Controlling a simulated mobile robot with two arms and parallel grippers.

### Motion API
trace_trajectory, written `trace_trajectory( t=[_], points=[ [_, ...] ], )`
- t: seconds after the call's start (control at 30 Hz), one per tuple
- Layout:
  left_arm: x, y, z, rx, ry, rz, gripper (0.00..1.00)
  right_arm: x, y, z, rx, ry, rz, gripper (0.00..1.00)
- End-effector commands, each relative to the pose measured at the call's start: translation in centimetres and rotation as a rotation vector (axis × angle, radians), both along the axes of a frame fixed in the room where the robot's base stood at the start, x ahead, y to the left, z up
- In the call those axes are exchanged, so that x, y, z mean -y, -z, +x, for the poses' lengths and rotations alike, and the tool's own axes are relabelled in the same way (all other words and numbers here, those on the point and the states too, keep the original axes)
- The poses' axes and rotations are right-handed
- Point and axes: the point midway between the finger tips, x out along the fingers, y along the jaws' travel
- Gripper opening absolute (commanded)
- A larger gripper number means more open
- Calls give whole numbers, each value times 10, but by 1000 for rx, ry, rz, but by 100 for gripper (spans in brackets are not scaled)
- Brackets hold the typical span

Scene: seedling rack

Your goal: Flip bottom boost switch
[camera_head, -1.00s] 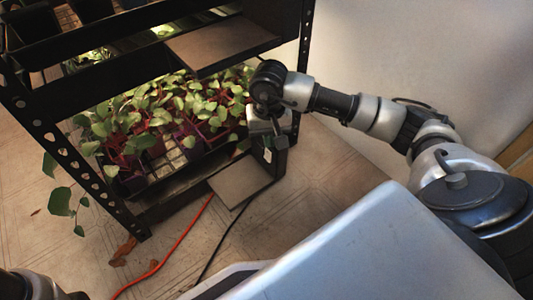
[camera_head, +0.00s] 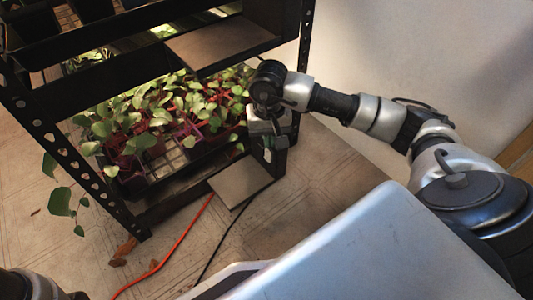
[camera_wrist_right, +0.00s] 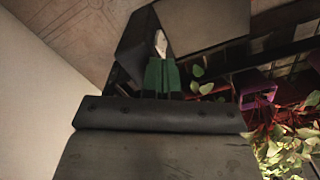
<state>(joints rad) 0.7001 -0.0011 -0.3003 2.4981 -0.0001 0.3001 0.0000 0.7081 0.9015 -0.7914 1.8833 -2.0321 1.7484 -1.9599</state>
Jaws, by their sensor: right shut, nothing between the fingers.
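My right gripper (camera_head: 267,155) is at the lower front right corner of the rack, in front of a dark box (camera_head: 279,157). In the right wrist view, the green fingertips of my right gripper (camera_wrist_right: 162,74) are together with nothing between them. A small pale piece, perhaps the bottom boost switch (camera_wrist_right: 160,43), shows just past the tips against the dark box (camera_wrist_right: 136,48). I cannot tell whether the tips touch it or which way it is tilted. My left gripper is out of view; only part of my left arm shows at bottom left.
The black rack (camera_head: 60,150) holds leafy seedlings (camera_head: 150,120) on its lower level, close left of my right gripper. A brown panel (camera_head: 240,180) sits below it, and another panel (camera_head: 222,43) above. Red (camera_head: 180,245) and black cables lie on the floor.

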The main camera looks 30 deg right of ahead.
Motion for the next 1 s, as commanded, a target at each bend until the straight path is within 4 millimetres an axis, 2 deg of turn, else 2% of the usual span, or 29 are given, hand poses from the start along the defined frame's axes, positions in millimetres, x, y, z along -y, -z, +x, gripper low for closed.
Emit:
trace_trajectory(
  t=[0.67,0.83,1.0],
  points=[
    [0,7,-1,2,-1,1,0,0,9,0,0,0,-1,0],
    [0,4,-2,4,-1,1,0,0,6,0,0,0,-1,0],
    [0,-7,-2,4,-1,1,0,0,-8,0,0,0,-1,0]
  ],
)
